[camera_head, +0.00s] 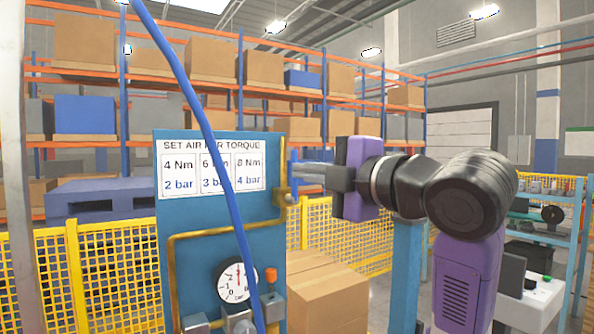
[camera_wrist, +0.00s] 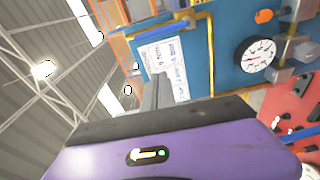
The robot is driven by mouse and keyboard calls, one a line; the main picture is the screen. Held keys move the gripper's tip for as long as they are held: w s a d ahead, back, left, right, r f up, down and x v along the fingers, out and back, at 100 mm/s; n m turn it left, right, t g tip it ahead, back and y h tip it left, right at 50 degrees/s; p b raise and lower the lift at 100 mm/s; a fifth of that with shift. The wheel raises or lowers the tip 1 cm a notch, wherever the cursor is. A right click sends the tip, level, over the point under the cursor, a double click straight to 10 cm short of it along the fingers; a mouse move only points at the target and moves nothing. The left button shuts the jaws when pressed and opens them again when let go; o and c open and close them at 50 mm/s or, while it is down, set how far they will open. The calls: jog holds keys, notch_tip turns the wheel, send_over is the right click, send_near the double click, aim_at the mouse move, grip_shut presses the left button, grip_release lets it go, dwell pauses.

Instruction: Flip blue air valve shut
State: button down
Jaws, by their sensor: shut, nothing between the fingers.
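The blue panel (camera_head: 206,215) carries a brass pipe (camera_head: 172,275) running up to a brass fitting (camera_head: 287,198) at its right edge. A small blue handle (camera_head: 294,158), which looks like the air valve lever, stands upright there, partly hidden by my fingers. My gripper (camera_head: 298,172) comes in from the right with its fingers shut and empty. The tips are at the handle; I cannot tell whether they touch it.
A sign (camera_head: 211,166) lists torque and bar values. A pressure gauge (camera_head: 235,281) and an orange knob (camera_head: 271,274) sit low on the panel. A blue hose (camera_head: 205,120) crosses in front. Cardboard boxes (camera_head: 328,290) and yellow fencing (camera_head: 115,275) stand behind.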

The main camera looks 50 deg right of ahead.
jog(key=shift+d+f, duration=0.1)
jog(key=shift+f, duration=0.2)
jog(key=shift+w, duration=0.1)
jog(key=w+d+p, duration=0.3)
jog(key=w+d, duration=0.2)
jog(key=w, duration=0.3)
jog(key=shift+p, duration=0.3)
